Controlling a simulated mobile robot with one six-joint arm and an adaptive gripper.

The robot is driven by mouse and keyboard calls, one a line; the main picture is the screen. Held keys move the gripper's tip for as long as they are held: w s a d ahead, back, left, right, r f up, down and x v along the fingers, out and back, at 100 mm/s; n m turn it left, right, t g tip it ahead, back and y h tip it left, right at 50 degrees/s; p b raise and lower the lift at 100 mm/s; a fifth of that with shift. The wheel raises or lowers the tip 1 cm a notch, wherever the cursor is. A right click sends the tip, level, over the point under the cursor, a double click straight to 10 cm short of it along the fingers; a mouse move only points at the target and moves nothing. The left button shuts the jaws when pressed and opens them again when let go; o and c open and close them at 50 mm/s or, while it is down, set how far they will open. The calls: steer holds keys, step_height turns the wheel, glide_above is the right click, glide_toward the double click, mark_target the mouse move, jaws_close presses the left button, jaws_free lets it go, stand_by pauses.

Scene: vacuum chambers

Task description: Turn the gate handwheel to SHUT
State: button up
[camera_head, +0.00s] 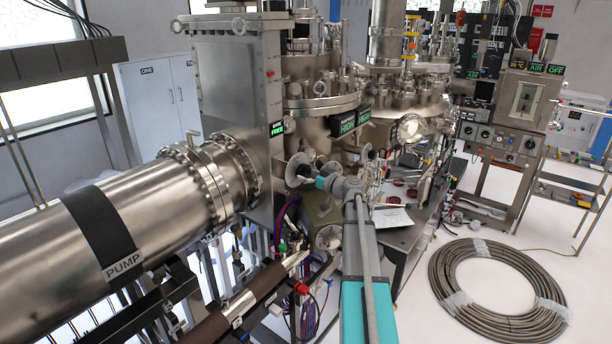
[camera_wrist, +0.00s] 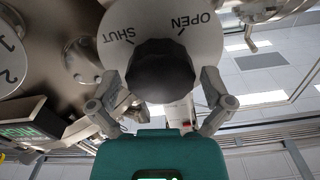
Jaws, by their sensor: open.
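The gate handwheel's black knob (camera_wrist: 160,70) stands in front of a pale round plate (camera_wrist: 205,45) marked OPEN and SHUT in the wrist view. SHUT reads at the left and OPEN at the upper right, each with a dark tick. Which way the knob points is unclear. My gripper (camera_wrist: 158,84) is open, with one finger on each side of the knob. I cannot tell whether either finger touches it. In the head view, my gripper (camera_head: 308,178) reaches a grey disc (camera_head: 297,168) beside the gate housing (camera_head: 235,110); the knob is not clear there.
A small display (camera_head: 276,128) on the housing reads FREE in green. The large PUMP pipe (camera_head: 150,220) fills the left. Chambers with green-lettered displays (camera_head: 347,122) stand behind. A coiled hose (camera_head: 500,290) lies on the floor at right. Another metal disc (camera_wrist: 82,62) is left of the plate.

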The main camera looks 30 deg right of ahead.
steer(key=shift+w+a, duration=0.1)
steer(key=shift+w, duration=0.2)
steer(key=c, duration=0.9)
steer(key=shift+m, duration=0.3)
steer(key=m, duration=0.3)
steer(key=shift+s+a+m, duration=0.1)
steer(key=shift+a+m, duration=0.05)
steer(key=shift+m, duration=1.85)
